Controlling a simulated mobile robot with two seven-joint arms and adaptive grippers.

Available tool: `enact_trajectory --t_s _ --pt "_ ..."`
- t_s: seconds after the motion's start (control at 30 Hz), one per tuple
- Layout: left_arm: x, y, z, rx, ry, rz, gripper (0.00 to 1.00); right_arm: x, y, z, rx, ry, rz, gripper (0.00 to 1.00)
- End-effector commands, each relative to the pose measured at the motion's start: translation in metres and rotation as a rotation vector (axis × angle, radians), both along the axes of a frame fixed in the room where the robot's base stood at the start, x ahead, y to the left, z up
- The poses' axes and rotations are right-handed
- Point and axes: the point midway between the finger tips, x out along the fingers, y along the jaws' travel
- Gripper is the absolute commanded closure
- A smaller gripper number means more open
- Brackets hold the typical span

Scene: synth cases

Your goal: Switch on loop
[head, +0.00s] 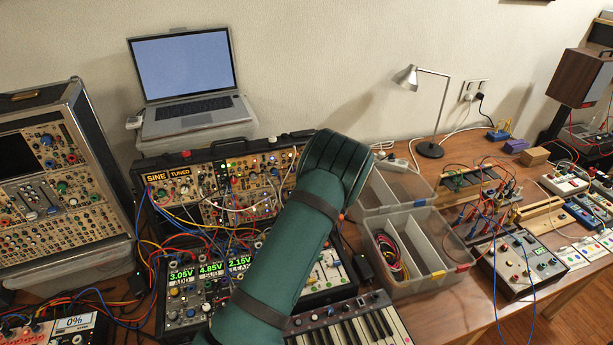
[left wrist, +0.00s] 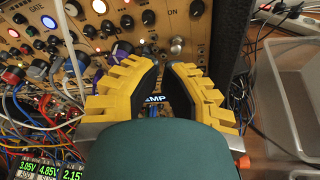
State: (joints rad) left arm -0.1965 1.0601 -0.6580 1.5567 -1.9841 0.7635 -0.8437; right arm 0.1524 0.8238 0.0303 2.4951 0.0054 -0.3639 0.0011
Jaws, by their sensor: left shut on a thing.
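My left gripper (left wrist: 167,70) shows in the left wrist view with two yellow fingers and black inner pads. It is at the lower right of a tan modular synth panel (left wrist: 215,30). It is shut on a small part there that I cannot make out. Lettering reading "EMP" shows between the fingers. I cannot read a loop label. In the head view my green-sleeved arm covers the gripper and part of the synth (head: 250,180). My right gripper is not in view.
Patch cables (left wrist: 55,75) hang close left of the fingers. A clear divided bin (head: 425,280) stands right of the synth, and a keyboard (head: 355,325) is in front. A laptop (head: 184,75) is behind. A lamp (head: 430,148) and cabled boxes are farther right.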

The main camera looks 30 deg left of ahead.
Motion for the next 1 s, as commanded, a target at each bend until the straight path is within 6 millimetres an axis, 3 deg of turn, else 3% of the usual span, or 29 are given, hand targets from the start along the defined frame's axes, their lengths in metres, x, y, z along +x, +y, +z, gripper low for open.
enact_trajectory --t_s 1.0 --pt "0.002 0.001 0.022 0.007 -0.011 0.0 1.0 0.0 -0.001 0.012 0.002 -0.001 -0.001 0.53"
